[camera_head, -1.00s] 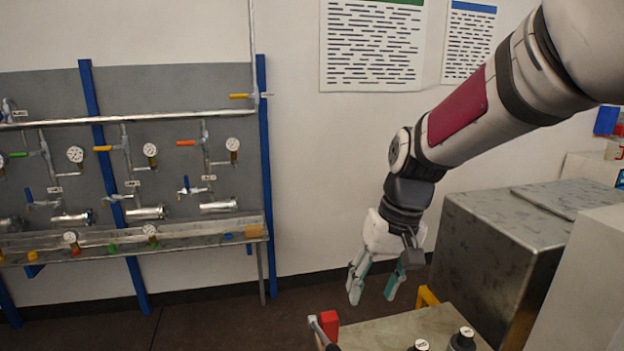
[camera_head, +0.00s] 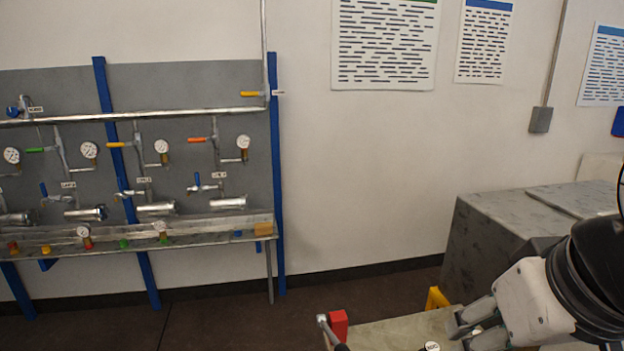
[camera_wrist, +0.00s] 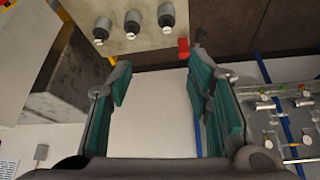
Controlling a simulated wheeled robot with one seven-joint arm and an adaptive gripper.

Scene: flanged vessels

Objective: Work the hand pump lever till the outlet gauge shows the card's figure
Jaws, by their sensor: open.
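A dark rod with a grey tip (camera_head: 328,328), perhaps the pump lever, rises at the bottom edge beside a red block (camera_head: 340,325). The wrist view shows the dark rod (camera_wrist: 200,38) and red block (camera_wrist: 183,48) just beyond the right finger. My gripper (camera_head: 464,330) is open and empty, to the right of the rod and over the bench. In the wrist view its fingers (camera_wrist: 158,70) are spread wide. Several round gauges, one of them at the panel's right (camera_head: 243,142), are too small to read. I cannot tell which is the outlet gauge. No figure card is identifiable.
A grey metal cabinet (camera_head: 490,240) stands at right. The pipe panel (camera_head: 200,90) with coloured valve handles is at left. Posters (camera_head: 385,45) hang on the wall.

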